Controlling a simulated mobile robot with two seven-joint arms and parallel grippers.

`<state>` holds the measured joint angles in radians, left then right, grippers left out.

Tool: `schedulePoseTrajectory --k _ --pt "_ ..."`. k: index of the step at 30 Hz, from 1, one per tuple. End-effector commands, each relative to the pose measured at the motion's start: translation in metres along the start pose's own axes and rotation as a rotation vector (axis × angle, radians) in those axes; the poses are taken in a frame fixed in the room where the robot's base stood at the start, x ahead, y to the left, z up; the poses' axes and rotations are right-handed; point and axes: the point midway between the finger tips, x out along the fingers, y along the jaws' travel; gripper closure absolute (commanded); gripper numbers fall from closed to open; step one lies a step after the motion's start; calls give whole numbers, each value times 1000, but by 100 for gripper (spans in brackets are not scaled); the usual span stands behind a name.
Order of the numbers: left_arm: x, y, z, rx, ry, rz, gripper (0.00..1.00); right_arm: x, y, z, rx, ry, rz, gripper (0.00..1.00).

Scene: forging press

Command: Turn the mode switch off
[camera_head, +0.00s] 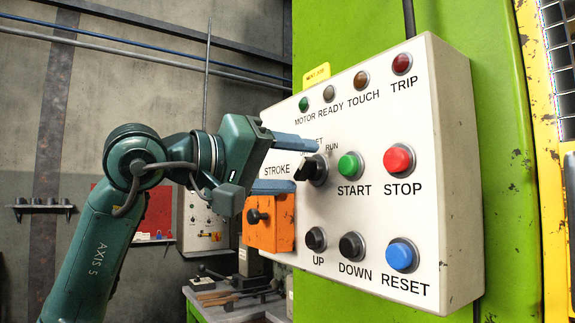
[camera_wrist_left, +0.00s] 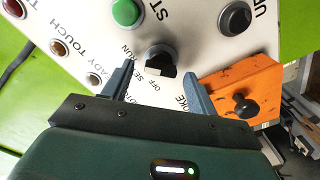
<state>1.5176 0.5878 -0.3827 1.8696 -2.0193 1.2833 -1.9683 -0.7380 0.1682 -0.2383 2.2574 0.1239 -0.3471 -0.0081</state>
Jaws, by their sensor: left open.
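The mode switch is a black rotary knob (camera_head: 316,170) on the white control panel (camera_head: 445,150), beside the word STROKE. In the left wrist view the knob (camera_wrist_left: 160,59) has OFF, SET and RUN printed around it. I cannot tell for sure which mark it points to. My left gripper (camera_head: 306,167) is open, with its two blue-grey fingers spread above and below the knob in the head view. In the left wrist view the gripper (camera_wrist_left: 160,68) has one finger on each side of the knob, with gaps showing. Contact is not visible. My right gripper is out of view.
A green START button (camera_head: 348,165) and red STOP button (camera_head: 398,159) sit right of the knob. UP, DOWN and a blue RESET button (camera_head: 401,255) are below. An orange box (camera_head: 284,232) with a black knob adjoins the panel's lower left, close to the lower finger.

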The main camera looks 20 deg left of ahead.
Motion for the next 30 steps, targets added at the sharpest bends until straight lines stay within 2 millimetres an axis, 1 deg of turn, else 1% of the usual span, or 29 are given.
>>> schedulePoseTrajectory --k 2,18,19,25,30 --pt "0 0 0 0 0 0 42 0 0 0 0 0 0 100" --pt "0 0 0 0 0 -1 85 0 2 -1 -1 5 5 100" --pt "0 0 0 0 0 -1 86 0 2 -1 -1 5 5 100" --pt "0 0 0 -14 0 -2 86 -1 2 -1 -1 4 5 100" --pt "0 -1 0 -72 0 -4 86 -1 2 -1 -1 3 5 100"
